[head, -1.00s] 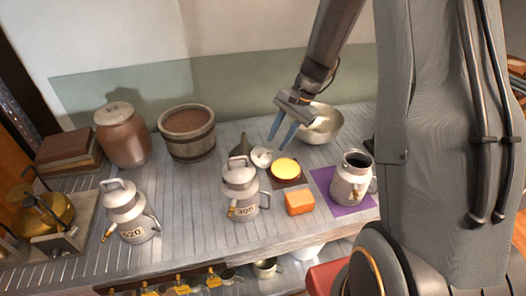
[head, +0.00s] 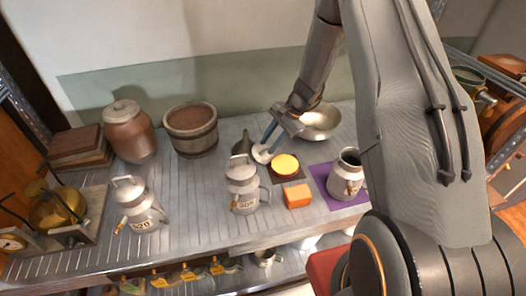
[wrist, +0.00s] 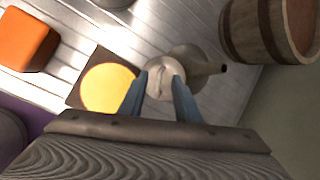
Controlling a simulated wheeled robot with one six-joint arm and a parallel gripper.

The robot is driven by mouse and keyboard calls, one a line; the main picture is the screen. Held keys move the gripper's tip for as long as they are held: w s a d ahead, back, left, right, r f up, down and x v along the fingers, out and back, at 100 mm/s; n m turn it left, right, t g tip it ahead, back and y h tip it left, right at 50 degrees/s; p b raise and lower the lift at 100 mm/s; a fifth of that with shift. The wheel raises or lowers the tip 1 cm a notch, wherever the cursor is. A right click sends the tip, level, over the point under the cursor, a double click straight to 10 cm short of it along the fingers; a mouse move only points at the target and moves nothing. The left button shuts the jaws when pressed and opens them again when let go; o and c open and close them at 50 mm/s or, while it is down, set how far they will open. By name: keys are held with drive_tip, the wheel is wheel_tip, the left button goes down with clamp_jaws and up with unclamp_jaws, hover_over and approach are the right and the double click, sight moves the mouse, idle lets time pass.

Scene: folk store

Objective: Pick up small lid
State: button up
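The small lid (head: 261,154) is a pale, round metal lid with a raised handle, lying on the grey slatted counter (head: 215,214) beside a dark funnel-shaped vessel. In the wrist view the lid (wrist: 160,82) shows between my two blue fingertips. My gripper (head: 268,144) points down over the lid, fingers apart. I cannot tell whether the fingers touch it. An open metal can (head: 346,172) with a brass spout stands upright on a purple mat (head: 322,172) to the right, and its mouth is uncovered.
A yellow disc (head: 285,164) on a dark square and an orange block (head: 297,196) sit close by. A lidded can (head: 242,186) stands in front left, a metal bowl (head: 320,121) behind right, a wooden bucket (head: 191,132) behind left.

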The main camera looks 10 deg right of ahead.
drive_tip(key=shift+a+f, duration=0.2)
drive_tip(key=shift+f, duration=0.15)
clamp_jaws()
drive_tip(key=shift+r, duration=0.1)
